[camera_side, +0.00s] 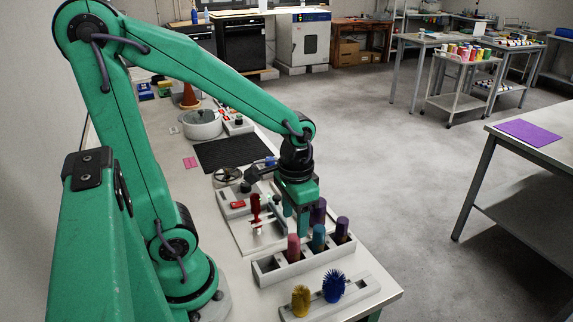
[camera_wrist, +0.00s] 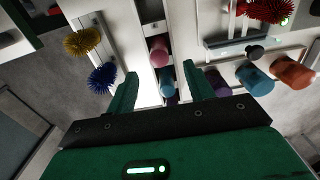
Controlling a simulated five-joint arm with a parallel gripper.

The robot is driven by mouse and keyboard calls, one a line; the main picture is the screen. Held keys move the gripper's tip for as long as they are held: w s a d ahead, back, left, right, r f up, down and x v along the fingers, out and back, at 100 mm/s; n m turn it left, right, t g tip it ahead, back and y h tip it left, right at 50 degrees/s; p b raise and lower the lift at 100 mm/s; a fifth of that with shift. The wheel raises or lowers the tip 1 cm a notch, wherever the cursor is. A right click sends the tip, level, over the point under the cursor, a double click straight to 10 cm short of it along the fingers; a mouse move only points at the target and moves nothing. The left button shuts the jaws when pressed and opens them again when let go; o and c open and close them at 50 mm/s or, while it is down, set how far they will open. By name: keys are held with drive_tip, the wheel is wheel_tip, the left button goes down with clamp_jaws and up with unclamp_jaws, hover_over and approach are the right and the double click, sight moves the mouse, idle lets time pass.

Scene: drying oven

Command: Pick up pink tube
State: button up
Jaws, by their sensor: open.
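My gripper (camera_side: 295,218) is open and empty, pointing down above and behind the rack in the side view. Its two green fingers also show in the wrist view (camera_wrist: 164,78). I see no contact with the pink tube.
A yellow brush (camera_side: 301,300) and a blue brush (camera_side: 334,286) stand in a holder in front of the rack. Another purple tube (camera_side: 319,210) stands behind it. A black mat (camera_side: 232,153) lies farther back.

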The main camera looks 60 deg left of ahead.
sight(294, 237)
drive_tip(key=shift+f, duration=1.3)
drive_tip(key=shift+f, duration=0.1)
drive_tip(key=shift+f, duration=2.5)
drive_tip(key=c, duration=1)
